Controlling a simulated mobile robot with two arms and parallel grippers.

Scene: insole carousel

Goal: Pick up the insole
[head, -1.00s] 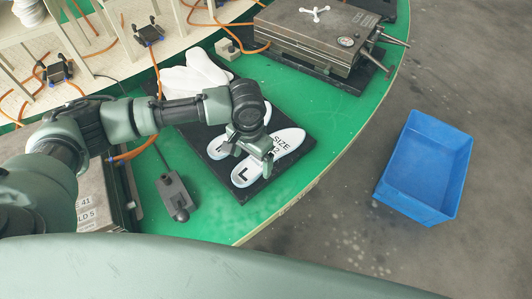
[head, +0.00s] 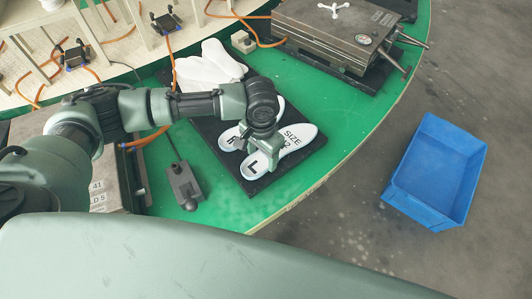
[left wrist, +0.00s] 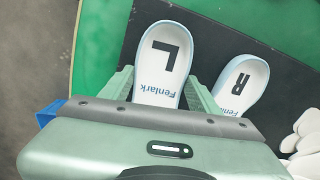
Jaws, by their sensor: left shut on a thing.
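The white insole marked L (head: 296,139) lies on a black board (head: 258,189) on the green carousel. It also shows in the left wrist view (left wrist: 164,62), heel away from the gripper. My left gripper (head: 263,157) is shut on this L insole, one finger along each side of it; its middle is partly hidden by the gripper. In the left wrist view the fingers of my left gripper (left wrist: 160,92) straddle it. The insole marked R (head: 230,140) lies beside it, partly hidden by my arm, and shows in the left wrist view (left wrist: 241,82). My right gripper is not in view.
A blue crate (head: 398,195) stands on the floor at the right. A grey metal mould (head: 335,40) stands at the back. A grey box with a knob (head: 184,184) is left of the board. The green surface right of the board is clear.

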